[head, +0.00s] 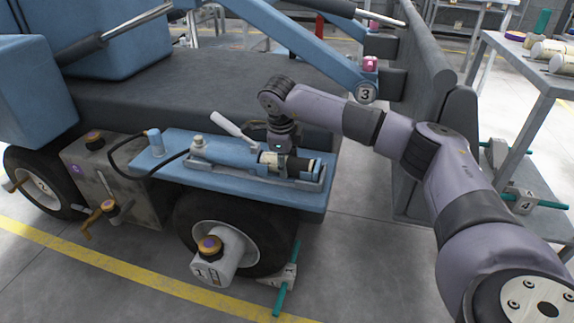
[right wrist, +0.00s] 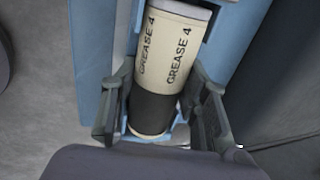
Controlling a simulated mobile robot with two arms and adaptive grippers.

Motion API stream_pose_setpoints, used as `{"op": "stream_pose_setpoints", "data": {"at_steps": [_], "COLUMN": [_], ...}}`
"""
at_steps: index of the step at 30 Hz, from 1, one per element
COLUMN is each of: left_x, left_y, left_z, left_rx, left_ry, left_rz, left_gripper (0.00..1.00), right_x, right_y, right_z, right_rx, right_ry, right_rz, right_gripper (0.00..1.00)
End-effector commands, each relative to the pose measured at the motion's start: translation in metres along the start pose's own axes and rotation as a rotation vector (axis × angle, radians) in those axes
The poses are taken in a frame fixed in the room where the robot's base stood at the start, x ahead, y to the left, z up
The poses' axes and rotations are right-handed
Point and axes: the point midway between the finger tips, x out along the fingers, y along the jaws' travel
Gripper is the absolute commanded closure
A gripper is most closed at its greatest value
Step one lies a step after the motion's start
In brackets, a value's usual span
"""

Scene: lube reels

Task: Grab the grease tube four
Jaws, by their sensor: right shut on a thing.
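The grease tube four (head: 269,158) is a cream cylinder with a dark band, lying in a holder on the blue platform (head: 240,190) of the machine. In the right wrist view the tube (right wrist: 178,50) shows the label "GREASE 4" twice. My right gripper (head: 285,158) comes down on the tube from above. In the right wrist view its two fingers (right wrist: 163,112) stand on both sides of the tube at the dark band, shut on it. The tube still lies in line with the holder; whether it is lifted at all I cannot tell. My left gripper is not in view.
A white lever (head: 232,128) and black hose sit left of the tube. A wheel with a numbered valve unit (head: 212,268) is below the platform. A grey panel (head: 425,130) stands to the right, and a table (head: 530,75) with several cream cylinders is at the far right.

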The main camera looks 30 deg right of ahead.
Motion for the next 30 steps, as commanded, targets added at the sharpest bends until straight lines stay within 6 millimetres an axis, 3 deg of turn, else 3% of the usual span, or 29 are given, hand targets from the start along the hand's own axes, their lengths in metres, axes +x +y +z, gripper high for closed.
{"op": "stream_pose_setpoints", "data": {"at_steps": [11, 22, 30], "left_x": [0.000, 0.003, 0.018], "left_y": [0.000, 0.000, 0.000], "left_z": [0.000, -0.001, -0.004], "left_rx": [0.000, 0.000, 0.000], "left_ry": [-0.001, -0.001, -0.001], "left_rz": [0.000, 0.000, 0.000], "left_gripper": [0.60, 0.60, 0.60], "right_x": [0.000, -0.007, -0.046], "right_y": [0.000, -0.002, -0.012], "right_z": [0.000, 0.001, 0.001], "right_rx": [0.000, 0.000, 0.000], "right_ry": [0.000, -0.002, -0.004], "right_rz": [0.000, -0.001, -0.001], "right_gripper": [0.88, 0.88, 0.88]}}
